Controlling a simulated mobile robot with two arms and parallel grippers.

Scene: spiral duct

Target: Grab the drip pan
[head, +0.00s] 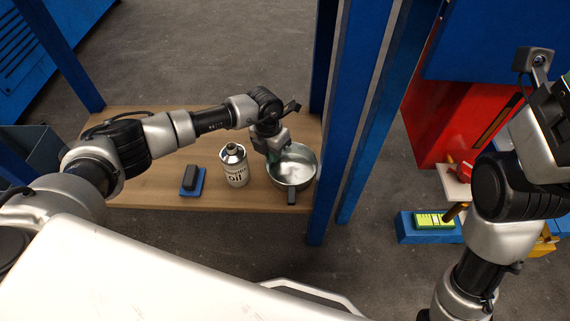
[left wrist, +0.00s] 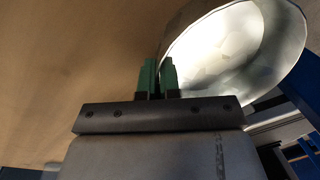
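The drip pan (head: 297,172) is a round metal pan with a dark handle, on the right end of the wooden shelf. My left gripper (head: 271,157) is at its left rim. In the left wrist view, the green fingers (left wrist: 159,77) are close together, one on each side of the pan's wall, with the drip pan (left wrist: 235,50) to the right. They look shut on the rim; the contact itself is partly hidden. The pan seems to rest on the shelf. My right arm is at the right edge, and its fingers are mostly cut off there.
An oil can (head: 234,165) stands left of the pan, with a dark block on a blue base (head: 192,181) beyond it. Blue posts (head: 352,100) rise just right of the pan. The wooden shelf (head: 140,195) is bare at its left front.

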